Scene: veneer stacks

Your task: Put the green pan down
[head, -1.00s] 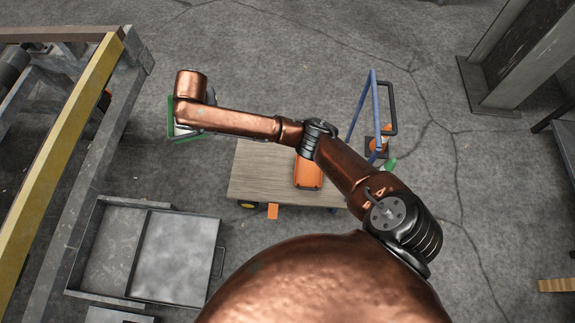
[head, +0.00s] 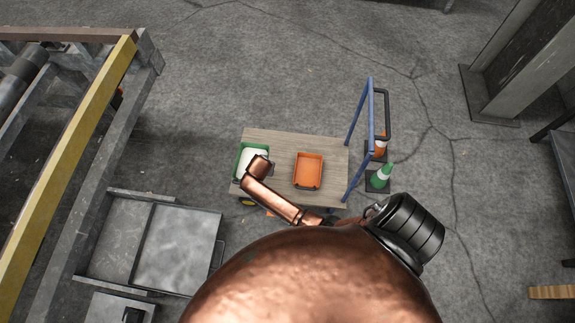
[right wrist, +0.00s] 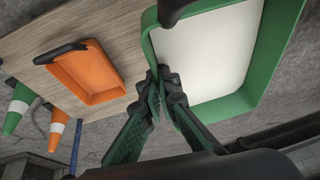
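The green pan (head: 239,158), with a pale inside, is over the left end of the wooden cart top (head: 325,150). In the right wrist view the green pan (right wrist: 265,98) fills the upper right. My right gripper (right wrist: 160,78) is shut on the pan's near wall at a corner. In the head view my arm covers part of the pan and mostly hides the gripper. I cannot tell whether the pan touches the cart top or hovers just above it. My left gripper is not in view.
An orange pan (head: 308,171) sits on the cart, right of the green pan, with bare wood between. The blue cart handle (head: 371,125) stands at the right end. Green (head: 381,176) and orange cones stand beyond it. A grey metal tray (head: 177,248) is at lower left.

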